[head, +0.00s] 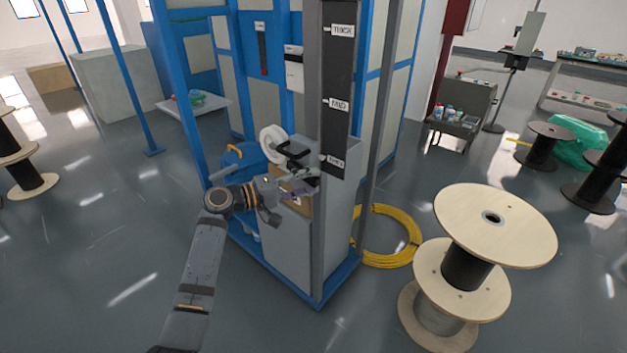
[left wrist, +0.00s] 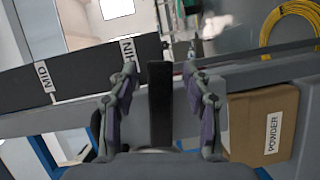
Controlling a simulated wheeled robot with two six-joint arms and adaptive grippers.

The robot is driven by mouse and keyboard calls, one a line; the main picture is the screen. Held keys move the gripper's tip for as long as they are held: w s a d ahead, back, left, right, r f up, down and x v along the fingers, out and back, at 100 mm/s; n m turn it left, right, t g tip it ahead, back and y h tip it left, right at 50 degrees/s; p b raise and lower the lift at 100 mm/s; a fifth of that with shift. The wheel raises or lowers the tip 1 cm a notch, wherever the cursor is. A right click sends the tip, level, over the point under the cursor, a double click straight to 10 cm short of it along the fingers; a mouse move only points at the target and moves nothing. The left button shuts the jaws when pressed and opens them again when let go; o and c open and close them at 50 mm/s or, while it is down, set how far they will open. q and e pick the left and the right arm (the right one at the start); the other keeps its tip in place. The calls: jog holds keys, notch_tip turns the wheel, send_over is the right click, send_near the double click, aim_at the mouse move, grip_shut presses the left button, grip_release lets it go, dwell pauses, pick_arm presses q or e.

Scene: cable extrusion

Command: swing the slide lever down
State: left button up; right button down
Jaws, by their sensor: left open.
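The dark upright panel (head: 338,90) carries the labels THICK, MID and THIN from top to bottom. It also shows in the left wrist view (left wrist: 90,72), lying on its side. A black bar (left wrist: 160,105), which looks like the slide lever, stands at the THIN end of the panel. My left gripper (head: 305,183) is at the THIN label in the head view. In the left wrist view its two fingers (left wrist: 165,85) are open, one on each side of the black bar, with gaps visible. The lever is not clear in the head view. My right gripper is not in view.
A cardboard box marked POWDER (left wrist: 262,125) sits close beside the fingers. A blue frame post (head: 180,80) and a grey cabinet (head: 335,225) surround the place. A yellow cable coil (head: 385,262) and wooden spools (head: 495,235) stand at right.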

pick_arm(q)
jog(key=shift+x, duration=0.95)
grip_shut()
